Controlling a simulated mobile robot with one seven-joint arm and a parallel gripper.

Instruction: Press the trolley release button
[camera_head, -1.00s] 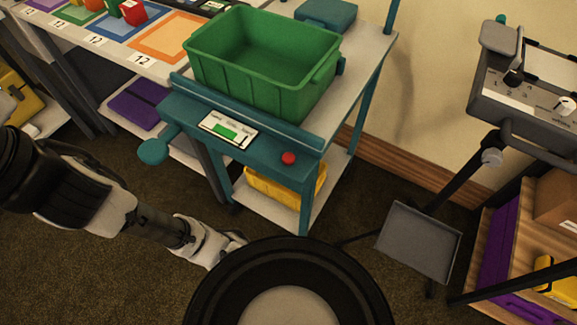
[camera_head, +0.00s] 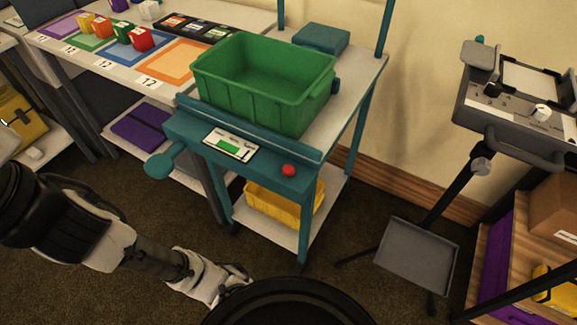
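The trolley (camera_head: 185,127) is a teal-framed cart in the middle of the view, with a green bin (camera_head: 245,92) on its top. A small red button (camera_head: 288,170) sits on the right part of its teal front panel. Left of the button is a white label or display (camera_head: 230,145) with a green patch. My gripper (camera_head: 240,278) is low at the bottom centre, below and in front of the trolley, well apart from the button. Its fingers are small and partly unclear, so I cannot tell whether they are open.
A table (camera_head: 60,50) with coloured squares and small blocks adjoins the trolley at left. A yellow bin (camera_head: 283,203) is on the trolley's lower shelf. A grey stand (camera_head: 418,255) and a wooden shelf (camera_head: 500,230) are at right. Dark floor is open in front.

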